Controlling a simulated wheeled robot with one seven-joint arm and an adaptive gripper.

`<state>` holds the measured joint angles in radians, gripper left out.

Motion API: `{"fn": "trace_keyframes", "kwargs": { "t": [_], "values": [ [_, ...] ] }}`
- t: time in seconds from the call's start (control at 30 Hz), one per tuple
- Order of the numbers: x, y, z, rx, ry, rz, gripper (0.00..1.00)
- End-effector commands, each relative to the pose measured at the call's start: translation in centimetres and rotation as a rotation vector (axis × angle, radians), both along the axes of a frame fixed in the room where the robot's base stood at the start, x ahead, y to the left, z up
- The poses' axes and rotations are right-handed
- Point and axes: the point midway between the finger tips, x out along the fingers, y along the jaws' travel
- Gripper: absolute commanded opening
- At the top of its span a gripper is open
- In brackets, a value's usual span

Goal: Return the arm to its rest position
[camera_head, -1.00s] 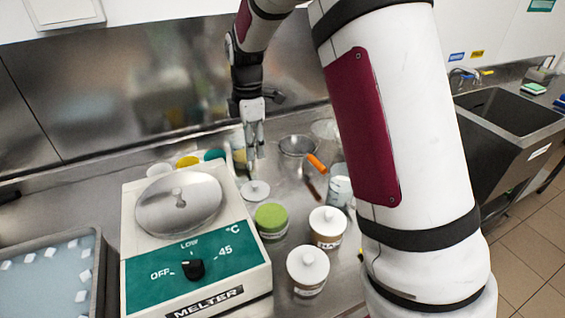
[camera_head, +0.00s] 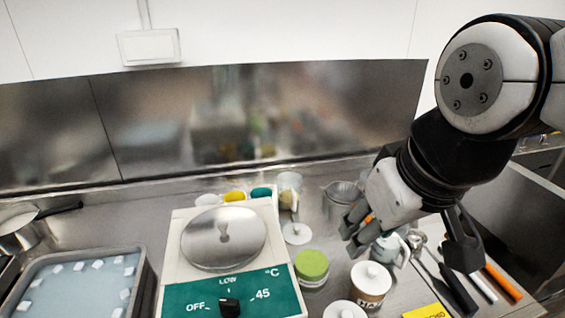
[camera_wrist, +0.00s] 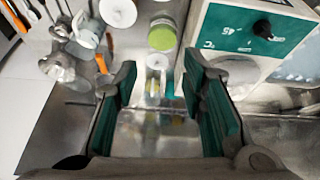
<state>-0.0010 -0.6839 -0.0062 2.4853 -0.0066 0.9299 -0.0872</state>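My gripper (camera_head: 408,238) hangs in the air at the right of the head view, above the counter's jars and tools. In the wrist view my gripper (camera_wrist: 162,102) shows its two green-padded fingers wide apart. Nothing is between the pads; the steel counter and small jars show in the gap, farther away. My forearm and wrist fill the upper right of the head view, with the wrist bent down.
The melter (camera_head: 245,290) stands at centre with its round lid on. A tray of ice cubes (camera_head: 140,285) is at left.

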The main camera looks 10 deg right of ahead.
Motion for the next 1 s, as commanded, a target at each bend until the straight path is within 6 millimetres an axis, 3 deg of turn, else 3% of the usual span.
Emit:
{"fn": "trace_keyframes", "kwargs": {
  "t": [0.2,1.0],
  "values": [
    [-1.55,-0.05,-0.53,0.029,-0.024,-0.078,0.38],
    [-1.50,-0.04,-0.48,0.028,-0.024,-0.077,0.38]
  ]
}}
